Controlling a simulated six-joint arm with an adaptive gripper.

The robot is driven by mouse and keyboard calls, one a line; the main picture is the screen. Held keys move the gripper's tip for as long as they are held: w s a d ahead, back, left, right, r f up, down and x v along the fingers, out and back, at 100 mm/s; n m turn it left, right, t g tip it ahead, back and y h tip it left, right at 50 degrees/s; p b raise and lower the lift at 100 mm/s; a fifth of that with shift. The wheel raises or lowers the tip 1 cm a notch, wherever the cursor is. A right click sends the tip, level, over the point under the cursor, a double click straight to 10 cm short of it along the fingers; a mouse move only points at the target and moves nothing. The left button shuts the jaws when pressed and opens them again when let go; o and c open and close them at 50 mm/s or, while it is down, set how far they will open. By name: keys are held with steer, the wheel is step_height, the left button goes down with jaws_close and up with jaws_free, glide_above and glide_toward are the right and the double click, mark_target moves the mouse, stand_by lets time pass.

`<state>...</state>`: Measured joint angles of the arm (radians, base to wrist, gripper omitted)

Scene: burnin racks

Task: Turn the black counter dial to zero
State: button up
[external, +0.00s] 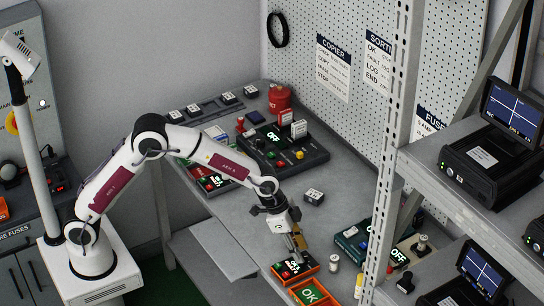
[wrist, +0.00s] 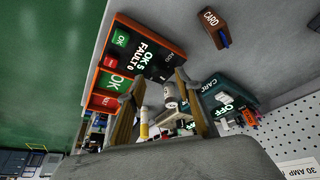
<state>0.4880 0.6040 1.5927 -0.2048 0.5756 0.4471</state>
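The counter box (wrist: 140,38) is orange with a black face reading "OK 5" and "FAULT 0" and has green and red buttons. It also shows in the external view (external: 284,271) on the front of the bench. A small dark part on its near side, apparently the black dial (wrist: 158,73), lies just beyond and between my fingertips in the wrist view; its marking is not readable. My gripper (wrist: 161,80) is open with nothing between its fingers. In the external view my gripper (external: 299,246) points down, just above the counter box and close to it. Contact with the dial cannot be told.
Orange OK/red trays (external: 309,291) stand beside the counter box. A pale cylinder (external: 333,263) and a teal card unit (external: 352,243) are to the right. A card block (external: 314,197) lies behind. A shelf post (external: 391,150) rises at right.

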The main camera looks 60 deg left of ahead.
steer(key=v, duration=0.5)
steer(key=s+a+r+n+y, duration=0.1)
steer(key=s+a+r+n, duration=0.1)
steer(key=s+a, duration=0.7)
steer(key=s+a+r+n+g+y, duration=0.1)
steer(key=s+a+r+n, duration=0.1)
steer(key=s+a, duration=0.7)
steer(key=shift+r+n, duration=0.4)
steer(key=shift+r, duration=0.3)
steer(key=shift+a, duration=0.1)
stand_by(0.4)
